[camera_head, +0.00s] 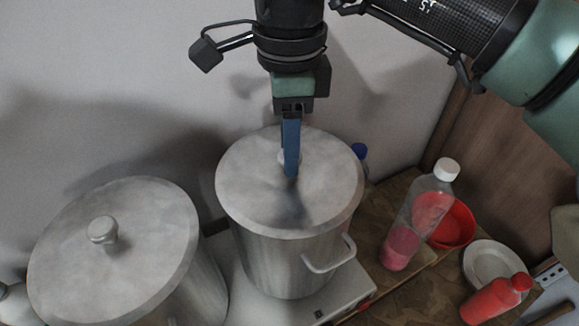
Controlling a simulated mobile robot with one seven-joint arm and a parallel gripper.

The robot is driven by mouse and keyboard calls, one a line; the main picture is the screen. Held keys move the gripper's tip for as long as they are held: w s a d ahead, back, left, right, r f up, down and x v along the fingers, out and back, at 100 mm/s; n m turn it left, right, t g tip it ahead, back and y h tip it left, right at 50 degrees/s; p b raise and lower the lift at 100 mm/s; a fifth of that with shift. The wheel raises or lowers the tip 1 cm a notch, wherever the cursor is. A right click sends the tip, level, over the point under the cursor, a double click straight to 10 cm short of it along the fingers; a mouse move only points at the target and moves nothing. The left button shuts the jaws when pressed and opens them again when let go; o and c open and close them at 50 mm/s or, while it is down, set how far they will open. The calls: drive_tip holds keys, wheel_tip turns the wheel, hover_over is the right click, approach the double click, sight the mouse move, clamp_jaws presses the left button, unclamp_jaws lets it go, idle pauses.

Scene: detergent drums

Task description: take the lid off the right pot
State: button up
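The right pot (275,262) is a tall silver metal pot with a side handle (330,256). Its round grey lid (250,195) lies on its top. My gripper (291,174) comes down from above over the middle of this lid, its blue fingers seen edge-on, one in line with the other. A small part of the pale lid knob (283,156) shows beside the fingers; the rest is hidden behind them. I cannot tell whether the fingers are apart or closed on the knob. The left pot (205,295) has its own lid (150,225) with a round knob (103,231).
The right pot stands on a white appliance (262,310). To its right are a clear bottle with pink liquid (407,232), a red bowl (457,229), a white plate (478,265) and a red bottle (489,302). A blue cap (359,150) shows behind the pot. A wall rises behind.

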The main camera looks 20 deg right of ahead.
clamp_jaws()
drive_tip(key=shift+r, duration=0.1)
